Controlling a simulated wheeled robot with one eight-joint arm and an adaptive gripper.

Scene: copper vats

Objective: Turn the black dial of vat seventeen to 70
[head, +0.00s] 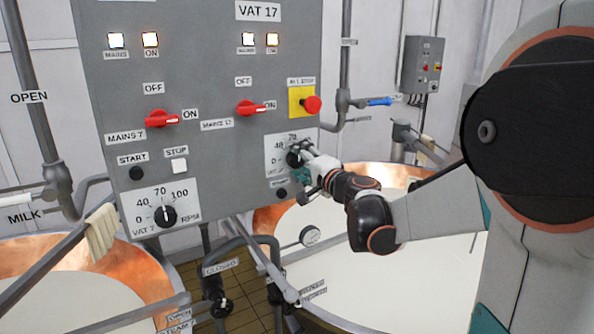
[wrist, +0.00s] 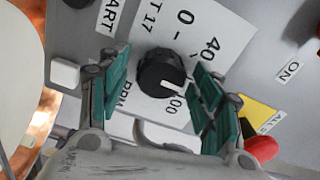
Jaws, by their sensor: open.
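The black dial of vat seventeen (wrist: 160,70) sits on a white scale plate (wrist: 213,22) in the wrist view. Its white pointer is turned toward the right-hand finger, near a partly covered number ending in 00. The 70 mark is hidden there, so I cannot tell the exact reading. My gripper (wrist: 158,74) is open, with one green-padded finger on each side of the dial. A gap shows on the left; the right finger is very close, contact unclear. In the head view my gripper (head: 304,164) partly covers the dial and its plate (head: 277,144).
The grey panel (head: 215,60) also has a vat 7 dial (head: 165,215), red switches for vat 7 (head: 162,118) and vat 17 (head: 251,108), and a red stop button (head: 312,104) on yellow above my gripper. A black start button (head: 281,194) is just below. Copper vats stand beneath.

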